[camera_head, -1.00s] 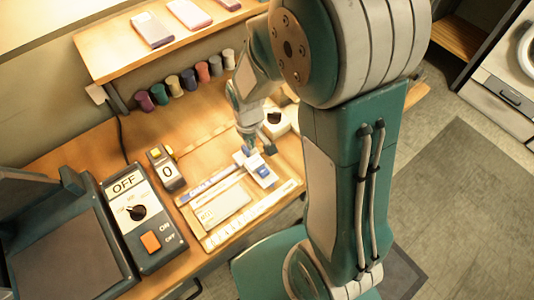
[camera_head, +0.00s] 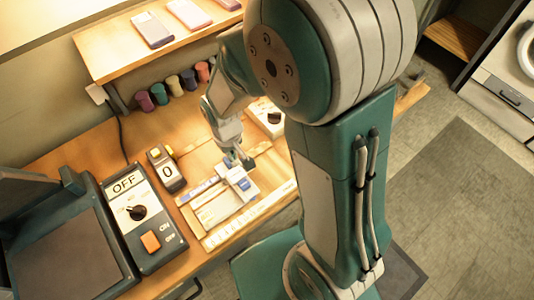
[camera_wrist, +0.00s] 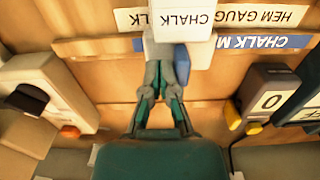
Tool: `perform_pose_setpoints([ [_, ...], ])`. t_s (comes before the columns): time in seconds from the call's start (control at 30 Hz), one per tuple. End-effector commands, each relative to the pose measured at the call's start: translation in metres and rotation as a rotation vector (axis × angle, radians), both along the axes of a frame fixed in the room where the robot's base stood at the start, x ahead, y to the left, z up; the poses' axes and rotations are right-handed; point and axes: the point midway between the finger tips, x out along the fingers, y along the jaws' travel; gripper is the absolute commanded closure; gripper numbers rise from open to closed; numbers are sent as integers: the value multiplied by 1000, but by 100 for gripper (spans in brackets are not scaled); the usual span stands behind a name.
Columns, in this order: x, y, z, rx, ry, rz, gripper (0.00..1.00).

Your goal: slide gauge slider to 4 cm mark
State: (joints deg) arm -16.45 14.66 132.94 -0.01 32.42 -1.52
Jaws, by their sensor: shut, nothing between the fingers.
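The gauge slider, a white block with blue parts (camera_head: 241,185), sits on the wooden gauge board. The pale scale strip (camera_head: 226,235) runs along the board's front edge; its marks are too small to read. My gripper (camera_head: 243,163) is shut and empty, pointing down at the slider's back side. In the wrist view, the closed fingertips (camera_wrist: 166,66) are beside the slider's blue part (camera_wrist: 182,64), under its white plate (camera_wrist: 182,22) marked CHALK. They look close against it, but I cannot tell whether they touch.
A counter showing 0 (camera_head: 166,171) and a control box marked OFF (camera_head: 153,246) stand left of the board. A white box with a black knob (camera_head: 267,117) is behind it at right. Colored spools (camera_head: 173,85) line the back, under a shelf (camera_head: 113,57).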

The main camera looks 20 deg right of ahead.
Motion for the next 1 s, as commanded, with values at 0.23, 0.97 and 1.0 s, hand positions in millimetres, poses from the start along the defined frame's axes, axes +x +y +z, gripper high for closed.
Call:
perform_pose_setpoints([
  [0.23, -5, 15, 0, 0, -1, 3, 100],
  [0.97, -18, 56, 0, 0, 0, 3, 100],
  [1.0, -19, 58, 0, 0, 0, 3, 100],
])
